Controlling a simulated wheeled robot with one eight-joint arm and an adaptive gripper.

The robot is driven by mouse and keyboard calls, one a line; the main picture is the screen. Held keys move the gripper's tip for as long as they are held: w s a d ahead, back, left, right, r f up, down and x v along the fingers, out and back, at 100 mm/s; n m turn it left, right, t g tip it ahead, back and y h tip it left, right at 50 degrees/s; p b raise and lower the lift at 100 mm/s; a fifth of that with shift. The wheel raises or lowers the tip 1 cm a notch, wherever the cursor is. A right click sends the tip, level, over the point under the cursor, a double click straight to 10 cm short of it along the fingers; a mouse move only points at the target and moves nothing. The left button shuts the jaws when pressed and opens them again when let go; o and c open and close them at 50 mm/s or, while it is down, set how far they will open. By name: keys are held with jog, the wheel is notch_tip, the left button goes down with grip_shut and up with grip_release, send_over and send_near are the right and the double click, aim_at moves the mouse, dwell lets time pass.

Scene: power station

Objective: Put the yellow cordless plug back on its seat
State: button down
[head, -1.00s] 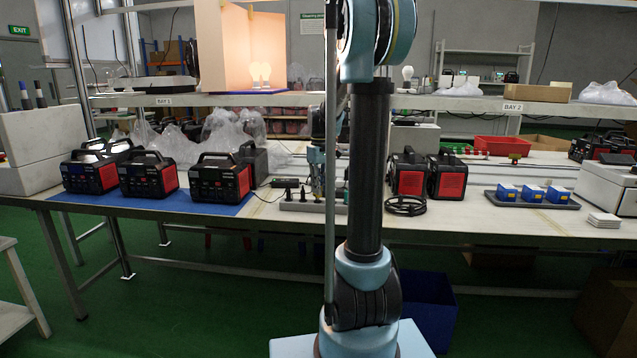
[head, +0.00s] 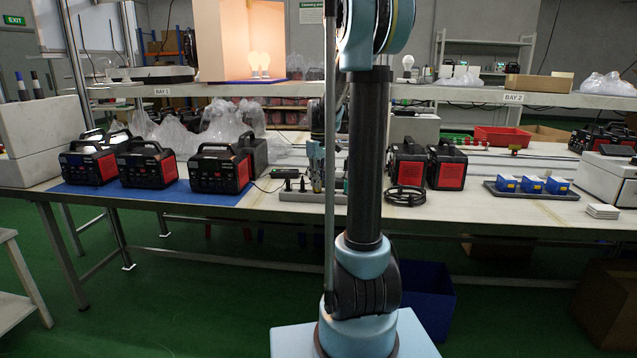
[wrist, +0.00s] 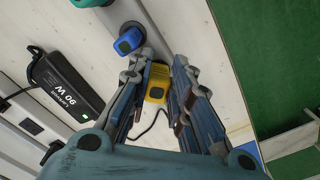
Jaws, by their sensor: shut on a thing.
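The yellow plug (wrist: 157,82) sits between the fingertips of my gripper (wrist: 158,78) in the wrist view, and the jaws are shut on it. In the head view my gripper (head: 316,180) is low over the bench, partly hidden by my arm. A grey strip (head: 293,196) with small dark upright pieces lies there; it seems to be the one with the seats. In the wrist view a blue plug (wrist: 129,40) stands just ahead of the yellow one, and a teal plug (wrist: 88,2) is at the top edge. I cannot tell which seat is empty.
A black 90 W adapter (wrist: 68,84) with a cable lies left of my gripper in the wrist view. Black-red power units (head: 221,170) stand left on a blue mat (head: 190,198). More units (head: 407,166) and a coiled black cable (head: 404,196) are right. A shelf (head: 450,96) runs above.

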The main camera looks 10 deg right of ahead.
jog(key=shift+s, duration=0.1)
dwell(0.4)
jog(key=c, duration=1.4)
grip_release()
notch_tip(320, 180, up, 11)
jog(key=s+f+m+t, duration=0.1)
jog(key=s+f, duration=0.2)
jog(key=s, duration=0.7)
jog(key=s+f+m, duration=0.2)
jog(key=s+f, duration=0.1)
jog(key=s, duration=0.7)
jog(key=s+f+m+t, duration=0.1)
jog(key=s+f+m, duration=0.1)
jog(key=s+f, duration=1.1)
jog(key=shift+s+a+f, duration=0.2)
jog(key=shift+a+f, duration=0.2)
jog(key=shift+a, duration=0.05)
